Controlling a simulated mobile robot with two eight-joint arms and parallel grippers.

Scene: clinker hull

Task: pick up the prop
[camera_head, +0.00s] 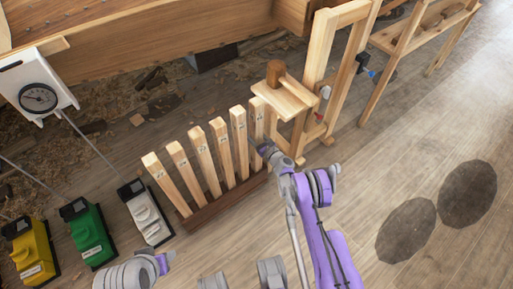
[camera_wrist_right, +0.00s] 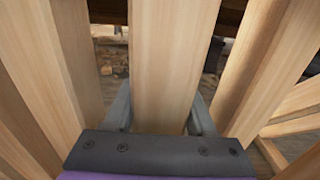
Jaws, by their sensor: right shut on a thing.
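Several pale wooden props stand in a row in a dark wooden rack (camera_head: 205,215), left of centre in the head view. My right gripper (camera_head: 266,149) is at the right end of the row. It is shut on the rightmost prop (camera_head: 257,118), which also fills the middle of the right wrist view (camera_wrist_right: 165,55). The grey fingers lie on either side of that prop. The prop looks upright and in line with the others. The gripper partly hides its lower part in the head view. My left gripper does not show.
A wooden stand (camera_head: 285,98) with a mallet-like block is close to the right of the held prop. Yellow (camera_head: 33,250), green (camera_head: 92,235) and white (camera_head: 146,212) boxes are at left.

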